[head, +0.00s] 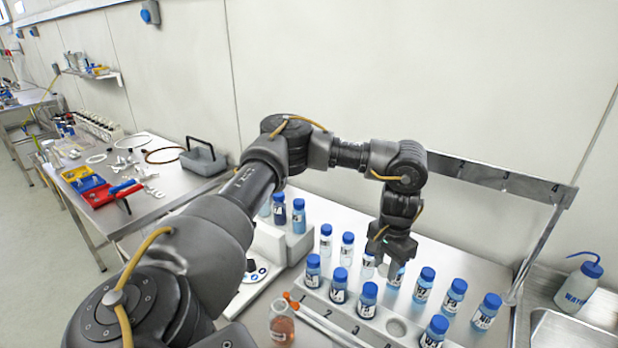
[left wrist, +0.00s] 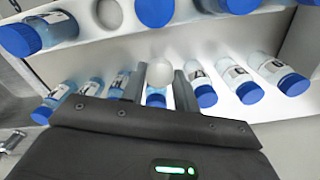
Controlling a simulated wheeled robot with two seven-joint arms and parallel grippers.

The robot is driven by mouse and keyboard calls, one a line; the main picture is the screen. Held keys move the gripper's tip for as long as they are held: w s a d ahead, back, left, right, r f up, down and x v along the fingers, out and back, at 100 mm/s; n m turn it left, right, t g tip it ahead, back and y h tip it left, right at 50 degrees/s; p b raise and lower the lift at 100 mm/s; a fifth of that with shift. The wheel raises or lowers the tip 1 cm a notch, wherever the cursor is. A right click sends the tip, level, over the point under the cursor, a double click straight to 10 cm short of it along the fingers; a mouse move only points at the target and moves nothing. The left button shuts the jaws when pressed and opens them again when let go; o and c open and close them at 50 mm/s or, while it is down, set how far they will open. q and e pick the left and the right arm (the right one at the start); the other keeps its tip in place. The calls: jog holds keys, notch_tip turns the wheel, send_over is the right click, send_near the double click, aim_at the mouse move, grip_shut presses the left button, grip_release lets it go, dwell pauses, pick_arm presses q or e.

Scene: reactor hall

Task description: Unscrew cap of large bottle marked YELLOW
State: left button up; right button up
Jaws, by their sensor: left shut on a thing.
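My left gripper (head: 388,262) points down among the blue-capped bottles on the bench. In the left wrist view its two fingers (left wrist: 159,82) stand a little apart, with a pale round thing (left wrist: 159,72) between the tips. I cannot tell whether this is a cap or a bottle top. A blue cap (left wrist: 155,101) shows between the fingers, nearer the palm. In the head view a light blue bottle (head: 396,273) is just below the gripper, its top hidden. Next to it stands a clear bottle (head: 367,264) with no blue cap visible. I cannot read YELLOW on any label. My right gripper is not in view.
A white rack (head: 397,327) with an empty round hole holds several blue-capped bottles. More bottles stand close behind. A flask with orange-brown contents (head: 282,326) is at the front. A wash bottle (head: 578,284) stands at the right. A metal rail (head: 490,172) runs behind the bench.

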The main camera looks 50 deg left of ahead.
pick_arm(q)
jog(key=shift+a, duration=0.3)
jog(key=shift+s+a+f, duration=0.1)
jog(key=shift+s+f, duration=0.05)
jog(key=shift+f, duration=0.05)
notch_tip(320, 180, down, 6)
jog(key=shift+r, duration=0.2)
notch_tip(320, 180, down, 3)
jog(key=shift+s+f, duration=0.1)
jog(key=shift+a+f, duration=0.1)
jog(key=shift+f, duration=0.35)
jog(key=shift+f, duration=0.1)
jog(key=o, duration=1.1)
